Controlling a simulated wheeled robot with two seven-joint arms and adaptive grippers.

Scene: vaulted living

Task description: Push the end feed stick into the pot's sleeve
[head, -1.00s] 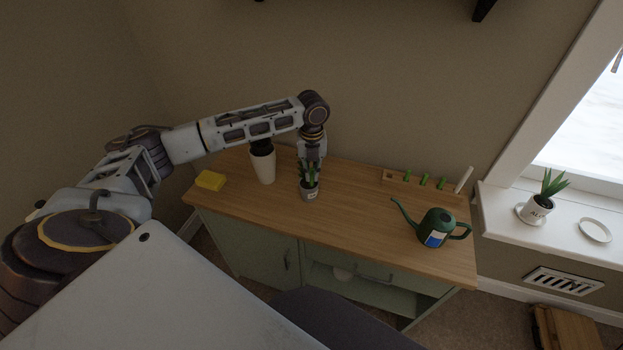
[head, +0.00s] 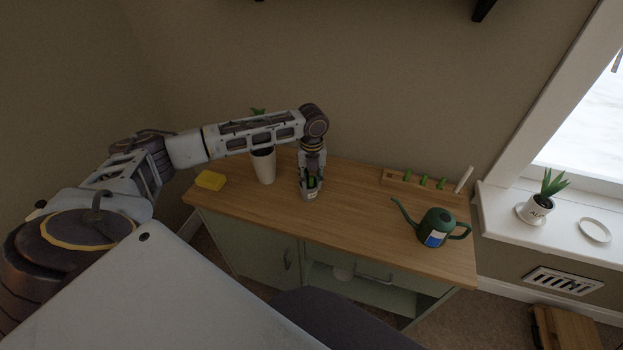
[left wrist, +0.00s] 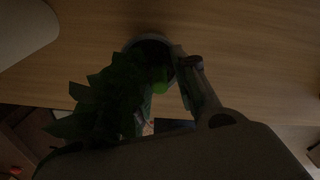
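The small grey pot (head: 310,196) with a label and a leafy plant stands on the wooden worktop. My left gripper (head: 311,182) points down right at it and covers much of the plant. In the left wrist view the pot's rim (left wrist: 150,41) shows, with dark leaves (left wrist: 95,100) beside it. The sleeve cannot be made out. The view is too dark to tell whether the fingers close on the stick. My right gripper is not in view.
A wooden rack (head: 393,180) with green sticks (head: 424,180) stands at the back right. A green watering can (head: 436,228) is in front of it. A white pot (head: 264,168) and a yellow sponge (head: 210,180) stand left. The worktop's middle is clear.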

